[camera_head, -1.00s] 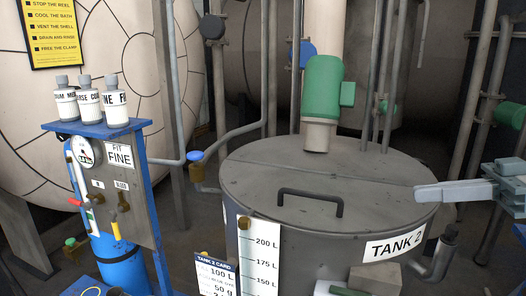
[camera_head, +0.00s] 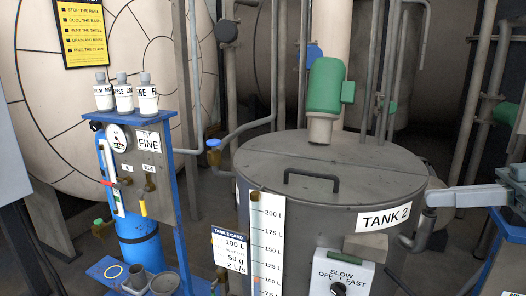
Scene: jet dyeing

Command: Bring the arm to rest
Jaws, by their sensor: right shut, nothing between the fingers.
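My right gripper (camera_head: 430,197) comes in from the right edge, its pale grey fingers shut with nothing between them. Its fingertips show at the right rim of the round grey tank marked TANK 2 (camera_head: 310,210), in front of a pipe there. Whether they touch the tank I cannot tell. The tank's lid has a dark handle (camera_head: 312,178) and a green motor (camera_head: 325,85) stands on its far side. My left gripper is not in view.
A blue stand (camera_head: 185,205) with a gauge and several white bottles (camera_head: 124,95) is at the left. A SLOW/FAST control box (camera_head: 340,278) stands before the tank. A blue-framed piece (camera_head: 490,265) is below my right gripper. Pipes rise behind.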

